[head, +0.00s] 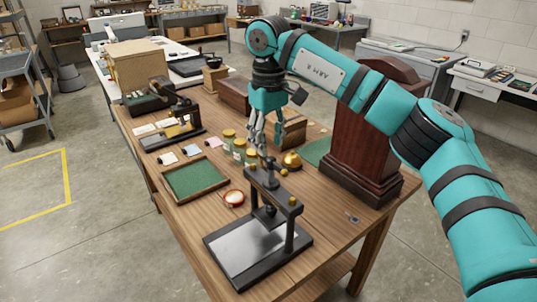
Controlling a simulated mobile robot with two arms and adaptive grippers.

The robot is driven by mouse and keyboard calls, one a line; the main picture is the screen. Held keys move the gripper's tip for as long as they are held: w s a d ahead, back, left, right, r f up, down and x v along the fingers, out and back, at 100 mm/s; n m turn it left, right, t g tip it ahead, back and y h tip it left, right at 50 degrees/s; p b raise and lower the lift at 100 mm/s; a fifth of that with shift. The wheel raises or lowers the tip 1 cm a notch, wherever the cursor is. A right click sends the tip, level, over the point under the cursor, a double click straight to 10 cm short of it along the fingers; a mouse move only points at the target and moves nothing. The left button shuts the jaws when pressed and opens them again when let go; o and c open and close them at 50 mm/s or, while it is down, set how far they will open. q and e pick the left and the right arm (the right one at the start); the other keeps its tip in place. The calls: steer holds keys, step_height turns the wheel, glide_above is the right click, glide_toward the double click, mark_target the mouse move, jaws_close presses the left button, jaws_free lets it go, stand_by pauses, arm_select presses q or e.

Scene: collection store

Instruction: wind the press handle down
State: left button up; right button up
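The press (240,250) stands at the near end of the wooden table. It has a dark base with a silver plate, two upright posts and a dark crossbar with brass knobs. Its press handle (266,166) is a short bar with brass-coloured ends on top of the central screw, above the crossbar. My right gripper (262,145) points down just above and behind the handle in the picture. Its grey fingers look spread, with nothing seen between them, and it appears apart from the handle. My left gripper is not in view.
Jars (239,152), a brass bell (291,160), a green-lined tray (195,179) and a small round red-rimmed dish (234,198) sit close behind the press. A tall dark wooden case (362,140) stands to the right. Bare tabletop lies left of the press.

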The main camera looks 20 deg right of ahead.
mark_target(269, 157)
steer(key=shift+f, duration=2.15)
steer(key=shift+c, duration=0.4)
jaws_close()
